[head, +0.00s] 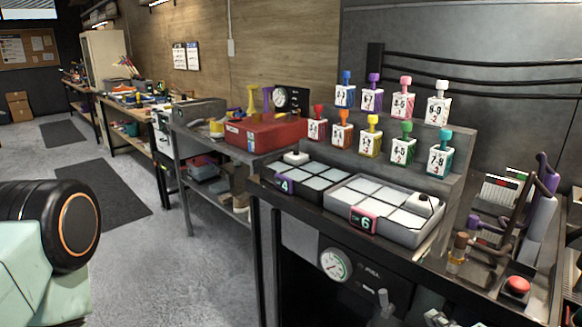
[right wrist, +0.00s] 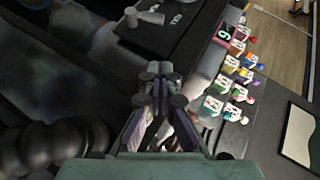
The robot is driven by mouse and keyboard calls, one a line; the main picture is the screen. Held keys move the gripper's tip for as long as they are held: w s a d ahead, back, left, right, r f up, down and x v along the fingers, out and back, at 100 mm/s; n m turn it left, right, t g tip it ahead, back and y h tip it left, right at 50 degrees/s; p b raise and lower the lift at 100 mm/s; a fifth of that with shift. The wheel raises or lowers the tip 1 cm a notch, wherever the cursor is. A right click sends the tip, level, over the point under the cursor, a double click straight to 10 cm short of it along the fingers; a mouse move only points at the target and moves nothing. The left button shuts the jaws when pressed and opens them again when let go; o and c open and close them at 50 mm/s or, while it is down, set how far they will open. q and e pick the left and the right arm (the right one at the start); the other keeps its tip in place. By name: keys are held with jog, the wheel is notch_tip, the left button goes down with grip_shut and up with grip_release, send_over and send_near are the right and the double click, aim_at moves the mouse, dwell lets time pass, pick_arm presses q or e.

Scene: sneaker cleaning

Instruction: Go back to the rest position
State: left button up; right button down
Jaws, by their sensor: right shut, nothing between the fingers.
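My right gripper (right wrist: 160,80) is shut and empty in the right wrist view, its two fingers together. In the head view only a small grey part of it (head: 437,318) shows at the bottom edge, low in front of the bench. My left gripper is out of view; only a teal and black part of my arm shows at the far left of the head view.
The bench holds two trays (head: 433,232), marked 4 and 6, and several numbered bottles (head: 438,162) on steps. A red box (head: 265,133) stands left. A dark unit with a gauge (head: 336,265) sits under the bench. The aisle floor (head: 190,270) is clear.

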jog(key=s+a+f+n+g+b, duration=0.1)
jog(key=s+a+f+n+g, duration=0.2)
jog(key=s+f+n+g, duration=0.3)
jog(key=s+a+f+n+g+h+b, duration=0.1)
jog(key=s+a+f+n+g, duration=0.3)
jog(key=s+f, duration=1.1)
jog(key=s+n+g, duration=0.2)
jog(key=s+g, duration=0.1)
jog(key=s, duration=0.1)
jog(key=shift+f+n+b, duration=0.25)
jog(key=shift+n+b, duration=0.1)
jog(key=shift+n, duration=0.05)
jog(key=shift+s, duration=0.1)
